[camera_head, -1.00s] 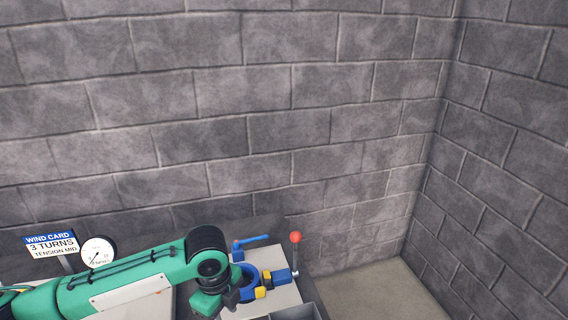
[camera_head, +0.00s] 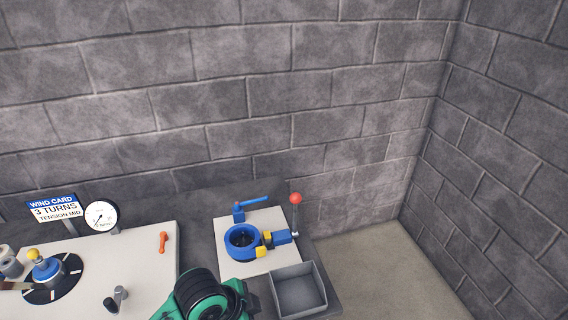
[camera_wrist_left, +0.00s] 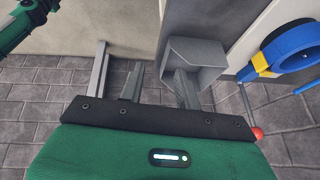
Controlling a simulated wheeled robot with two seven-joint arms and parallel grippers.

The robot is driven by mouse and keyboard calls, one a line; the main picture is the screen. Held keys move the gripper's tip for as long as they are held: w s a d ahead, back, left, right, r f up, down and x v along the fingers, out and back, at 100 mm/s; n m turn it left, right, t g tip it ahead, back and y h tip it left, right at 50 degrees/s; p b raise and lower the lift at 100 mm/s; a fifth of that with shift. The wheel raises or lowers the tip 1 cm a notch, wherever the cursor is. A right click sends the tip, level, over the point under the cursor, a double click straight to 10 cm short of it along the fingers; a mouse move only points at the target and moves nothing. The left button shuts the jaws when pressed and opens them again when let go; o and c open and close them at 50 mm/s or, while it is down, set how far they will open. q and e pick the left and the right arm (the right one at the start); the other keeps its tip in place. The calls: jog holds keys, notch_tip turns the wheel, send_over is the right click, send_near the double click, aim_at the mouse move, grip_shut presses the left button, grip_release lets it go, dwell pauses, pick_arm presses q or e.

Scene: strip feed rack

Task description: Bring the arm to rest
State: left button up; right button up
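The green and black joint of my left arm (camera_head: 210,298) shows at the bottom edge of the head view, in front of the bench. Its gripper is outside that view. In the left wrist view, my left gripper (camera_wrist_left: 160,78) has two grey fingers standing apart with nothing between them. Beyond them are the floor and a grey open-topped tray (camera_wrist_left: 197,52); whether a finger touches the tray I cannot tell. My right gripper is in neither view.
The bench holds a wind card (camera_head: 58,207), dial gauge (camera_head: 101,216), dark disc with a blue and yellow knob (camera_head: 45,268), orange lever (camera_head: 163,242), blue ring clamp (camera_head: 241,242), red-balled lever (camera_head: 296,198) and grey tray (camera_head: 299,292). Bare floor (camera_head: 385,285) lies right.

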pick_arm(q)
jog(key=s+a+f+n+t+y, duration=0.1)
jog(key=s+a+f+n+y, duration=0.1)
jog(key=s+a+f+n, duration=0.4)
jog(key=s+a+f+n+y, duration=0.1)
jog(key=s+a+n+y, duration=0.2)
jog(key=s+a+n, duration=0.6)
notch_tip(320, 180, down, 32)
jog(key=a+m+g, duration=0.1)
jog(key=a+m, duration=0.1)
jog(key=s+a+f+g, duration=0.1)
jog(key=s+a+f, duration=0.2)
jog(key=s+f, duration=1.5)
jog(key=shift+f+g, duration=0.3)
jog(key=shift+f, duration=0.05)
jog(key=shift+c, duration=0.2)
